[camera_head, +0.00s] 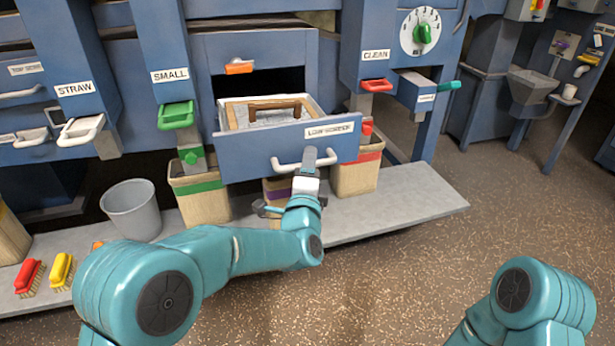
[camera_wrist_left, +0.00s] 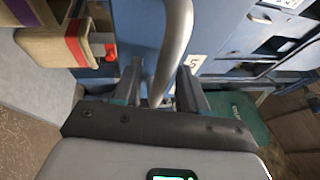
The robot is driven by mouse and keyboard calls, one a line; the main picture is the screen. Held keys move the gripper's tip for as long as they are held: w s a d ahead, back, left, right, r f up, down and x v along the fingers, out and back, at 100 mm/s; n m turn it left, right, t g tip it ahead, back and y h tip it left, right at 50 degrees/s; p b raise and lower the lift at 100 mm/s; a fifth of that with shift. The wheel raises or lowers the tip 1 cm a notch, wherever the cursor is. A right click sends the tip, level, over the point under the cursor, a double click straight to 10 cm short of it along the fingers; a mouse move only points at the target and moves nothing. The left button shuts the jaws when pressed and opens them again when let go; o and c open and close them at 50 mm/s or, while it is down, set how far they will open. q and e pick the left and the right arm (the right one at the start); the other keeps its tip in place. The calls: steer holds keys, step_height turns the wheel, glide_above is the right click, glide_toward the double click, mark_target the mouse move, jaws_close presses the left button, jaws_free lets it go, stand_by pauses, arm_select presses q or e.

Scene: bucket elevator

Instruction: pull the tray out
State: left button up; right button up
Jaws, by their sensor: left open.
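The tray is a blue drawer (camera_head: 260,150) labelled "LOWER SCREEN", standing out from the blue machine in the head view. Inside it is a pale frame (camera_head: 240,112) with a brown wooden handle. A grey bar handle (camera_head: 285,165) is on the drawer's front. My left gripper (camera_head: 310,160) is at the right part of this bar. In the left wrist view the bar (camera_wrist_left: 173,45) passes between the two fingers of my open left gripper (camera_wrist_left: 162,85). Whether either finger touches the bar cannot be told. My right gripper is out of view; only part of that arm shows at lower right.
Bins with green (camera_head: 197,186) and red (camera_head: 364,153) bands stand below the drawer on a grey platform (camera_head: 410,195). A grey bucket (camera_head: 131,209) and brushes (camera_head: 62,270) are at left. A smaller drawer (camera_head: 415,92) is at right. The speckled floor at right is clear.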

arm_select(q)
steer(key=v, duration=1.6)
steer(key=shift+p, duration=0.35)
steer(key=shift+r, duration=0.1)
